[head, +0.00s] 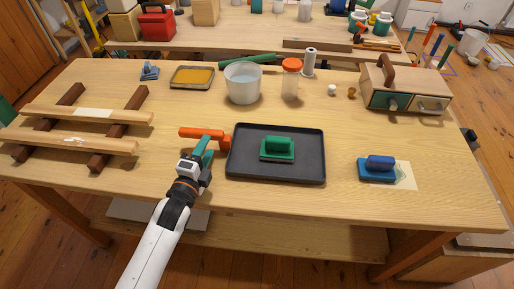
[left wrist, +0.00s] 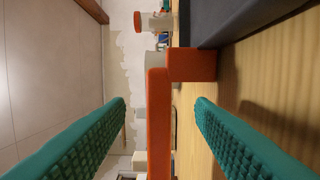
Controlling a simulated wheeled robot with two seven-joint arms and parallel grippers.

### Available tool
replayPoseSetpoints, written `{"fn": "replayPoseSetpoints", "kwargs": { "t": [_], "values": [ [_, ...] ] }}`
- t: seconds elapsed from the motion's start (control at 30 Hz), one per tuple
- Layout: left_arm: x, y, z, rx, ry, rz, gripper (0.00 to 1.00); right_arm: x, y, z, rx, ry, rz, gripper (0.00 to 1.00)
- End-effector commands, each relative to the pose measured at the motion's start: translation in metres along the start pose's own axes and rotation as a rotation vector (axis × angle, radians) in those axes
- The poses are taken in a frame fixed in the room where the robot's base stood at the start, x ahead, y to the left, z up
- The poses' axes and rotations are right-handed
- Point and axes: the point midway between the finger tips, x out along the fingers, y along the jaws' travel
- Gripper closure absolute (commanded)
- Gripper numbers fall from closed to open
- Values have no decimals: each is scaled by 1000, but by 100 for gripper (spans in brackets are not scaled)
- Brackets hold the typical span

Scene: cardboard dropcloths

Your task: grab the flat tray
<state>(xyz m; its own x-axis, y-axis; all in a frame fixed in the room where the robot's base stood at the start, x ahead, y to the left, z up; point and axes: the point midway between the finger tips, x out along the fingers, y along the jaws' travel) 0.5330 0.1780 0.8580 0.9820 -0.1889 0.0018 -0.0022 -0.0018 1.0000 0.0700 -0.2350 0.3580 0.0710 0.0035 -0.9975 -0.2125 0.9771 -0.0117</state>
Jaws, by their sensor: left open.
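The flat tray (head: 240,172) is dark grey with a low rim and lies on the wooden workbench, right of my left gripper (head: 206,143). A green-handled float (head: 277,149) sits in it. An orange handle-like bar (head: 203,132) is at the tray's left edge; its join to the tray is partly unclear. In the left wrist view, the tray's dark side (left wrist: 215,20) is at the top, next to the orange bar (left wrist: 158,125). My left gripper's teal fingers (left wrist: 160,115) are open, one on each side of the bar in the picture, not visibly closed on it.
A blue float (head: 379,168) lies right of the tray. A white bucket (head: 242,84), an orange-lidded jar (head: 290,80) and a shallow yellow-filled pan (head: 192,77) stand behind. A wooden rack (head: 75,140) is at left, a drawer box (head: 405,90) at back right.

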Motion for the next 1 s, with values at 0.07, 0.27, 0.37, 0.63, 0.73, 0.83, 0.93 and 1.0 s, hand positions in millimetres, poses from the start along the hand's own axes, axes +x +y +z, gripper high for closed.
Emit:
{"fn": "replayPoseSetpoints", "kwargs": {
  "t": [0.07, 0.27, 0.37, 0.63, 0.73, 0.83, 0.93, 1.0],
  "values": [
    [7, 1, 0, -1, 0, 0, 51, -1, 0, 11, 0, -16, 1, 0],
    [26, 2, 0, -2, 0, 1, 51, -3, 0, 22, 0, -35, -1, 0],
    [43, 3, 0, -1, -1, 1, 51, -4, 0, 21, 0, -34, -1, 0],
    [67, 1, 1, -1, -1, -2, 51, -5, -2, 14, -1, -22, -2, 0],
    [67, 1, 1, -1, -1, -2, 51, -5, -3, 13, -2, -20, -3, 0],
    [67, 1, 0, -1, -1, -2, 53, -5, -4, 12, -2, -20, -5, 0],
    [67, 1, 0, -1, -1, -2, 69, -5, -4, 12, -2, -19, -5, 0],
    [67, 1, 0, -2, -1, -2, 80, -5, -4, 12, -2, -19, -5, 0]
  ]
}}
